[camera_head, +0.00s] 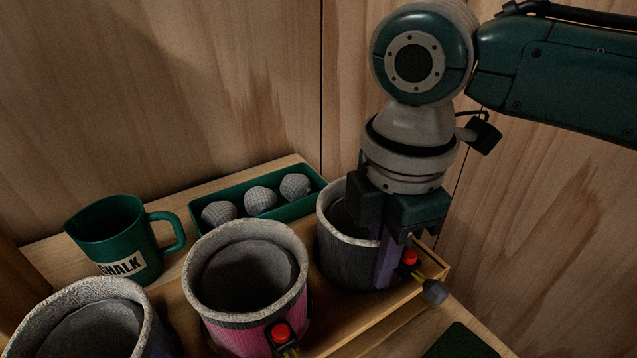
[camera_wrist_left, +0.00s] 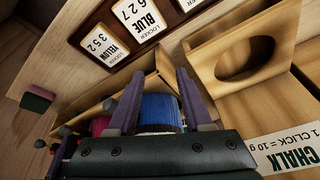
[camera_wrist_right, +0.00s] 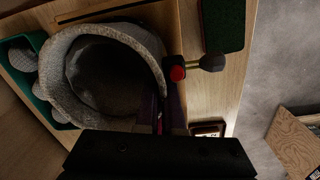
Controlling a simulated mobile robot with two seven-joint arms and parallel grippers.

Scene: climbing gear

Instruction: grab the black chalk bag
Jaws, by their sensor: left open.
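The black chalk bag (camera_head: 345,248), dark with a grey fleece rim, stands at the right end of the wooden shelf in the head view. In the right wrist view its open mouth (camera_wrist_right: 105,75) fills the upper left. My right gripper (camera_head: 387,262) points down at the bag's right side, its fingers (camera_wrist_right: 166,112) close together on the wall at the rim. The inner finger is mostly hidden. My left gripper (camera_wrist_left: 158,100) is open in the left wrist view, with a blue bag (camera_wrist_left: 160,112) seen between its fingers.
A pink chalk bag (camera_head: 240,325) and a blue-grey bag (camera_head: 90,320) stand to the left. A green chalk mug (camera_head: 115,240) and a green tray (camera_head: 232,198) with grey balls sit behind. A wooden wall rises close behind the shelf.

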